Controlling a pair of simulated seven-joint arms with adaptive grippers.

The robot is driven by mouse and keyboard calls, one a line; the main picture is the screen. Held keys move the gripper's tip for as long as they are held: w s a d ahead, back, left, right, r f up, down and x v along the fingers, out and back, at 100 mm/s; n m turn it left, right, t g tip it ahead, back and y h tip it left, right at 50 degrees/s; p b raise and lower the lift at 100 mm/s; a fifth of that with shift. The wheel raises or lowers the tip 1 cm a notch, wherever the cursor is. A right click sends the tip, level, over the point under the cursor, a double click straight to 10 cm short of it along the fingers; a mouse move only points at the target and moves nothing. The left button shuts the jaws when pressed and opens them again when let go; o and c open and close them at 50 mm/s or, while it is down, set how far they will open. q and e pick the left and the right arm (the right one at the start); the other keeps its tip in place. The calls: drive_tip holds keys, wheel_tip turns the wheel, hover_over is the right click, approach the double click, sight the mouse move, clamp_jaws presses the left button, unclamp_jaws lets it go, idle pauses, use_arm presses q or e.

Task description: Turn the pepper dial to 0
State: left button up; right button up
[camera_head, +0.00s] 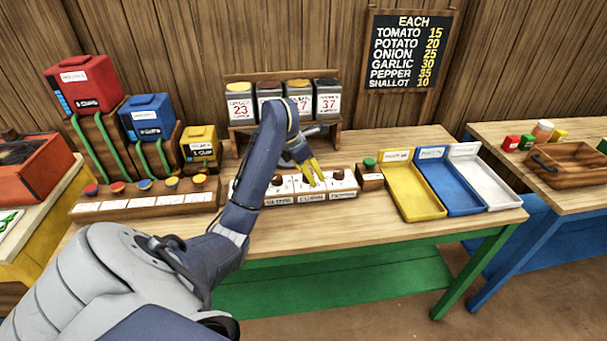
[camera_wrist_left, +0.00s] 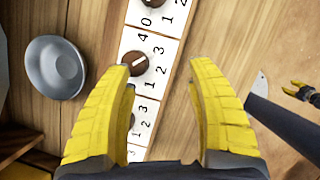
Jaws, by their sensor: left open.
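A strip of dials (camera_head: 343,188) lies along the table's front, with brown knobs on white numbered tiles. The name plates are too blurred to read surely, so I cannot tell which dial is pepper. My left gripper (camera_head: 313,178) is open over the strip and hides part of it. A knob at the right end (camera_head: 337,174) stays visible. In the left wrist view a brown knob (camera_wrist_left: 146,63) with a white mark sits between the open yellow fingertips, nearer the left one. I cannot tell its number. Another knob is cut off at the top; one lower down is partly hidden by the left finger.
A small grey bowl (camera_wrist_left: 54,68) lies behind the strip. A green-buttoned block (camera_head: 369,176) and yellow, blue and white trays (camera_head: 440,210) stand to the right. Spice jars (camera_head: 240,105) stand behind. A small yellow-fingered gripper (camera_wrist_left: 303,92), probably my right one, shows at the wrist view's edge.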

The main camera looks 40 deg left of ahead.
use_arm(q)
drive_tip(key=shift+s+a, duration=0.3)
drive_tip(key=shift+s, duration=0.6)
